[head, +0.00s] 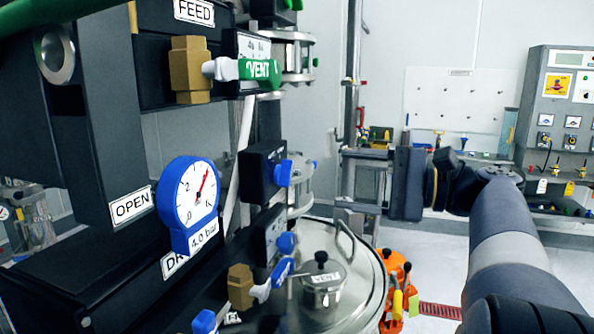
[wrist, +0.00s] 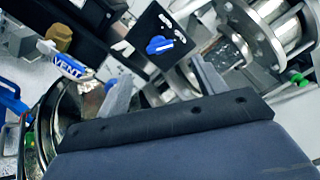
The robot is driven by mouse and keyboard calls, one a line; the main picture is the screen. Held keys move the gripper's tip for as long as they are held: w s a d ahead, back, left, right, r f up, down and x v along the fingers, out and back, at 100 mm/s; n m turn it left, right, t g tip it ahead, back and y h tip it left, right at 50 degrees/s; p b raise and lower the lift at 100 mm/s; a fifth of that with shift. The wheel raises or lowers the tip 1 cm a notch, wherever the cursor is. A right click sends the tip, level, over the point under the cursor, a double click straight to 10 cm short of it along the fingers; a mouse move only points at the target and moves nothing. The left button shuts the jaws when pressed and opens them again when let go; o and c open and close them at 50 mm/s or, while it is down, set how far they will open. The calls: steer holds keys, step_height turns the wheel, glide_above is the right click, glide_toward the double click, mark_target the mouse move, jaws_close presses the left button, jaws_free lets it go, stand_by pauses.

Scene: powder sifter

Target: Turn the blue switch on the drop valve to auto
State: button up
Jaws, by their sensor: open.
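Blue rotary switches sit on dark boxes on the valve column: an upper one (head: 283,173) and a lower one (head: 286,243). I cannot tell for sure which belongs to the drop valve. In the wrist view, one blue switch (wrist: 159,45) shows on a black panel (wrist: 150,22) with small white labels, too small to read. It lies ahead of the gap between my fingers and apart from them. My gripper (head: 348,180) is open and empty, right of the column in the head view. Its two grey fingers also show in the wrist view (wrist: 162,92).
A blue VENT lever (head: 283,272) with a brass fitting (head: 240,287) is below the lower switch. A gauge (head: 189,198) stands at left, and a round steel lid (head: 345,290) lies below. Metal flanges (wrist: 270,30) crowd the wrist view's right.

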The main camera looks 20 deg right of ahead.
mark_target(290, 174)
steer(key=p+x, duration=0.1)
steer(key=x, duration=0.9)
steer(key=shift+s, duration=0.1)
steer(key=c, duration=1)
